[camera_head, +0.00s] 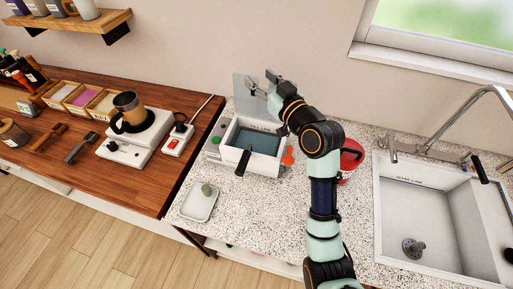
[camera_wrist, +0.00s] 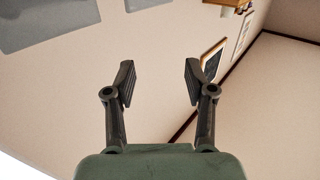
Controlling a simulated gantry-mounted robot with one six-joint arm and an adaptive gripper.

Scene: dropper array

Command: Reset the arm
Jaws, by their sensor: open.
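My gripper (camera_head: 262,83) is raised above the back of the speckled counter (camera_head: 250,225), in front of the wall and over a white box with dark liquid (camera_head: 257,140). In the wrist view my gripper (camera_wrist: 158,85) has its two fingers well apart with nothing between them. That view faces the wall and shows no counter objects. My arm reaches up from the bottom of the head view and hides part of the counter and part of a red container (camera_head: 351,156).
A white tray (camera_head: 198,204) with a small object lies at the counter's front left. A sink (camera_head: 425,215) with a faucet is at the right. The wooden table (camera_head: 80,170) at the left holds a mug (camera_head: 128,110) on a white device and a power strip (camera_head: 178,140).

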